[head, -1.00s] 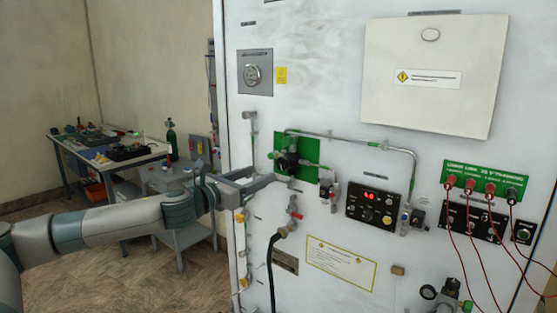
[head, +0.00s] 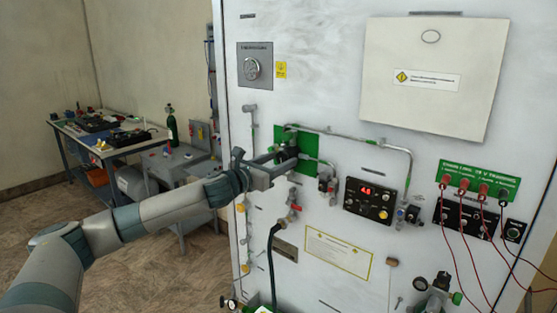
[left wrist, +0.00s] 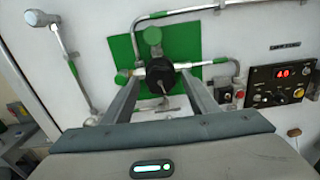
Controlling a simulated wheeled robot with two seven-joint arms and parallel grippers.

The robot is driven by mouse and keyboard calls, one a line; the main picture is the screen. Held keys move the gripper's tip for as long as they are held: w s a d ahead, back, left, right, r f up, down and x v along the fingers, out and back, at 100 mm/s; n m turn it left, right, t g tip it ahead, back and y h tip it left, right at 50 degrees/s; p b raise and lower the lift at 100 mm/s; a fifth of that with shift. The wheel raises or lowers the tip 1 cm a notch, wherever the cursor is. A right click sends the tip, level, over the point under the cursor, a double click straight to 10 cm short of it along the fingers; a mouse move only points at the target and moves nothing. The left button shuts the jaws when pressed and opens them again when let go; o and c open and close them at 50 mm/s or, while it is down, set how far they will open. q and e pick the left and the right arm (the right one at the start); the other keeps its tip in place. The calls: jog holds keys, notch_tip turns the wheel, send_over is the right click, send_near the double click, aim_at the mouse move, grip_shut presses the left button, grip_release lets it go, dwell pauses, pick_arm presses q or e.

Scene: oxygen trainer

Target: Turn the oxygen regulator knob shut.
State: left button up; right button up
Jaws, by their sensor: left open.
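The black regulator knob (left wrist: 160,76) sits in front of a green backing plate (left wrist: 203,47) on the white panel. In the head view the knob (head: 287,152) is partly hidden by my left gripper (head: 283,160). The left gripper is open, and in the left wrist view its two fingers (left wrist: 160,83) reach up on either side of the knob. I cannot tell whether either finger touches it. A thin pale pointer or stem shows on the knob's face. My right gripper is not in view.
Metal pipes (head: 380,143) run around the green plate. A control box with a red display (head: 368,199) is at the right. A valve with a black hose (head: 272,240) hangs below. Red leads (head: 462,245) hang farther right. A workbench (head: 100,145) stands back left.

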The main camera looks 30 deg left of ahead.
pick_arm(q)
jog(key=c, duration=1)
jog(key=shift+c, duration=0.3)
jog(key=shift+n, duration=0.3)
